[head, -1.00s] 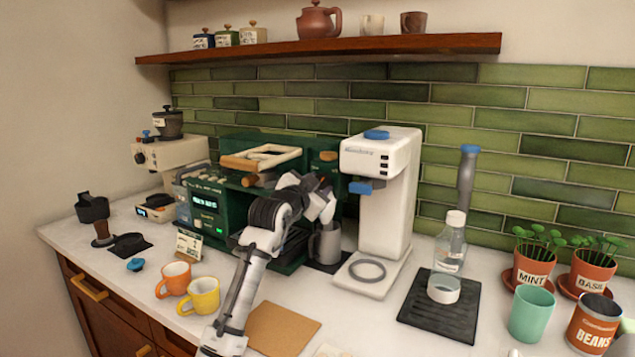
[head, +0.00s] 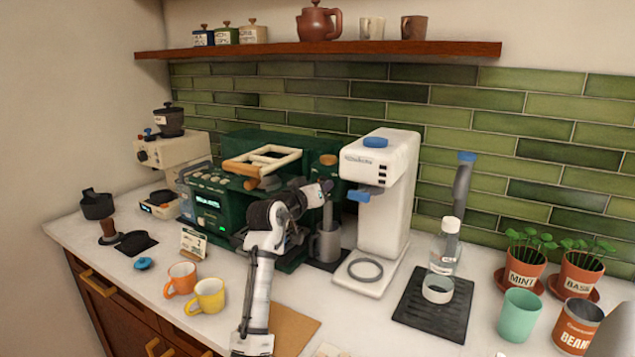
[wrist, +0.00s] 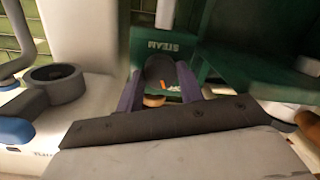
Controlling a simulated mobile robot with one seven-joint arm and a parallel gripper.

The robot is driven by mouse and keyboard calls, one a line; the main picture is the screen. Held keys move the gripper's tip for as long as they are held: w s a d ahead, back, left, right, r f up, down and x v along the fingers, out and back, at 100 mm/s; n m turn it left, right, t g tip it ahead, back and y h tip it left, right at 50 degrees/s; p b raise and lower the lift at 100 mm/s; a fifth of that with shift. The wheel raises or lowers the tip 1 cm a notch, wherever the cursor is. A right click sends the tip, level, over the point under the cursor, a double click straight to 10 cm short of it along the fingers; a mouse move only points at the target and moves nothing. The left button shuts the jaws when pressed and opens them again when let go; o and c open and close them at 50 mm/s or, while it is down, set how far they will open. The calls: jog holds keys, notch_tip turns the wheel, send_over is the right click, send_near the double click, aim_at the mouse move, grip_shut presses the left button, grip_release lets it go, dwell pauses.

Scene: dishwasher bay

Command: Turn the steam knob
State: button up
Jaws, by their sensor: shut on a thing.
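The steam knob (wrist: 160,72) is dark with an orange mark and a tan end. In the wrist view it sits between the two purple fingers of my gripper (wrist: 158,88), which is shut on it. The STEAM label (wrist: 163,46) shows on the green panel just beyond the knob. In the head view my gripper (head: 326,187) is at the right front of the green espresso machine (head: 215,215); the held knob is hidden or too small to make out there.
A steel jug (head: 327,245) stands just below my gripper. The white grinder (head: 382,215) stands close on the right. Orange (head: 180,279) and yellow (head: 207,296) mugs stand left of my arm. A brown board (head: 293,330) lies beside it.

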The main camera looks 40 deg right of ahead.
jog(key=shift+n+p, duration=1.15)
jog(key=shift+n, duration=0.95)
jog(key=shift+g, duration=0.3)
jog(key=o, duration=1)
jog(key=b+v, duration=0.4)
jog(key=v, duration=1)
jog(key=shift+b, duration=0.35)
jog(key=shift+w, duration=0.1)
